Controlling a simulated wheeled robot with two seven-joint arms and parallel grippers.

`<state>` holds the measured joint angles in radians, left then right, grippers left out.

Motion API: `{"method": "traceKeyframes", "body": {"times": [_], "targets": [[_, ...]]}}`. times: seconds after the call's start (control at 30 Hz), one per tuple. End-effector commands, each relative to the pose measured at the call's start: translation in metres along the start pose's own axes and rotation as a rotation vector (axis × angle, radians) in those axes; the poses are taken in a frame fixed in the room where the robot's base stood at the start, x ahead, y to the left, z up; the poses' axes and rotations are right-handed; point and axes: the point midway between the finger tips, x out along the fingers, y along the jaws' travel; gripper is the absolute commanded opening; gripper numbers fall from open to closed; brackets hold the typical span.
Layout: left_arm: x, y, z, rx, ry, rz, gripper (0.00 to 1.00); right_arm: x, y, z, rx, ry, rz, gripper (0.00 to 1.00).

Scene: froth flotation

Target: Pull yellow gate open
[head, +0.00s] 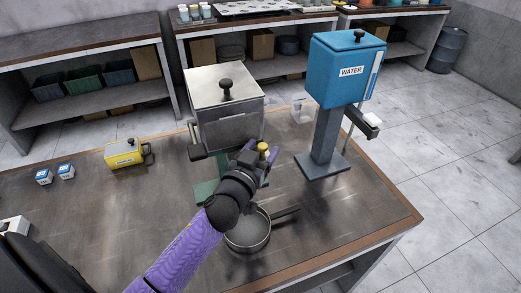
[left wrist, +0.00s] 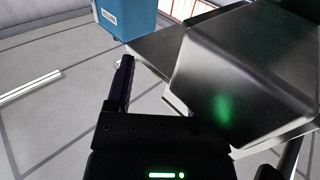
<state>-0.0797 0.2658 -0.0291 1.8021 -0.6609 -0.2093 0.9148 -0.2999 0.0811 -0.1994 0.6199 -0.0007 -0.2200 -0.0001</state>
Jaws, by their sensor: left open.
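The yellow gate part (head: 263,147) shows as a small yellow knob at the lower right of the silver metal tank (head: 226,125) in the head view. My left gripper (head: 256,158) is open right beside this knob, in front of the tank. Whether it touches the knob cannot be told, as the gripper and wrist partly hide it. In the left wrist view, one dark finger (left wrist: 125,85) shows beside the metal tank (left wrist: 240,75), and the yellow part is not visible there. My right gripper is not in view.
A blue water tank (head: 343,75) on a grey stand is to the right. A grey pan (head: 247,238) with a handle lies below my forearm. The table's right front is clear.

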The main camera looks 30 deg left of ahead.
Motion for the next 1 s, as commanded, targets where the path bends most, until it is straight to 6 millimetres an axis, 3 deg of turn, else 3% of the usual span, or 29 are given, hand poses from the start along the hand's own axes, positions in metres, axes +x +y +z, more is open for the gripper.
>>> {"method": "traceKeyframes", "body": {"times": [0.17, 0.5, 0.6, 1.0], "targets": [[-0.01, 0.0, 0.001, 0.0, -0.002, 0.001, 0.67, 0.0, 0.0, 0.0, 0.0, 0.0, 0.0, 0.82], [-0.082, 0.0, 0.002, -0.002, -0.004, 0.0, 0.67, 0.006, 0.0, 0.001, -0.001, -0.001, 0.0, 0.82], [-0.095, 0.0, 0.002, -0.002, -0.002, 0.001, 0.67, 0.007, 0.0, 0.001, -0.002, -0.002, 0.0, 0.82], [-0.099, 0.0, 0.0, 0.0, 0.0, 0.001, 0.67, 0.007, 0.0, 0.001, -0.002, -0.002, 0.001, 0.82]]}}
